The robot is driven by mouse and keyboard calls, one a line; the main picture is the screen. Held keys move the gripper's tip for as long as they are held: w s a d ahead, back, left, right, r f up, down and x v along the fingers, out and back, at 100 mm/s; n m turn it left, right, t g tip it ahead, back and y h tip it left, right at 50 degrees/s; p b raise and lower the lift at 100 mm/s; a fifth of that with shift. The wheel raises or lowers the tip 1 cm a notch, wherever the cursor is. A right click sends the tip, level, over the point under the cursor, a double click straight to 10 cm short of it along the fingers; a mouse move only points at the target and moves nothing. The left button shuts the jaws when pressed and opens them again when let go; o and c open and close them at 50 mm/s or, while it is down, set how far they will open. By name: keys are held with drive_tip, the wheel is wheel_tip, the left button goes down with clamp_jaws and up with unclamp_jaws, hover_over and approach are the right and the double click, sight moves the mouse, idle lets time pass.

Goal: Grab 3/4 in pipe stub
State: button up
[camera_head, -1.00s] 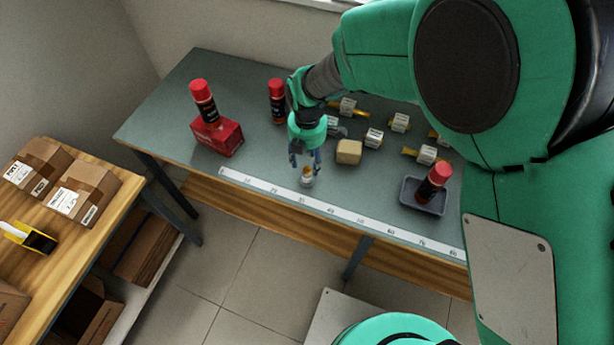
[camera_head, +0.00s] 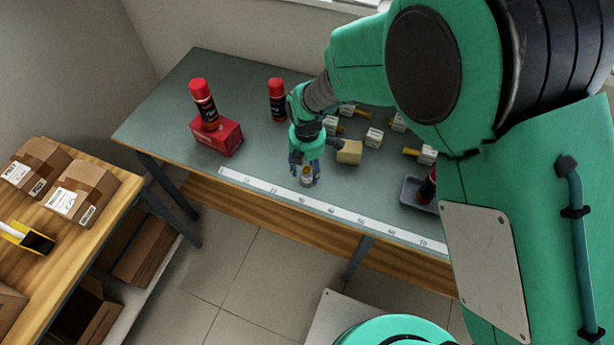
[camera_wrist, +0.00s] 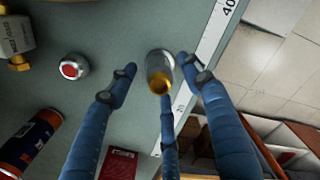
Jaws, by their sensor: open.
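A short silver tube with a brass-coloured open end, which looks like the pipe stub (camera_wrist: 159,70), stands on the bench beside the ruler strip. It also shows small in the head view (camera_head: 307,177), partly hidden by my fingers. My gripper (camera_head: 304,167) points down over it at the bench's front edge. In the wrist view my gripper (camera_wrist: 160,78) has its blue fingers spread around the tube, with gaps seen at the two side fingertips. Whether the third finger touches the tube I cannot tell. Any size marking is not readable.
A ruler strip (camera_head: 333,212) runs along the front edge. A tan block (camera_head: 349,151) and several tagged fittings (camera_head: 374,138) lie to the right. A red box (camera_head: 217,137) bearing a spray can (camera_head: 204,103) is left. A round red-centred piece (camera_wrist: 73,67) lies near my fingers.

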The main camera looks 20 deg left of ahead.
drive_tip(key=shift+f, duration=0.45)
drive_tip(key=shift+r, duration=0.1)
clamp_jaws()
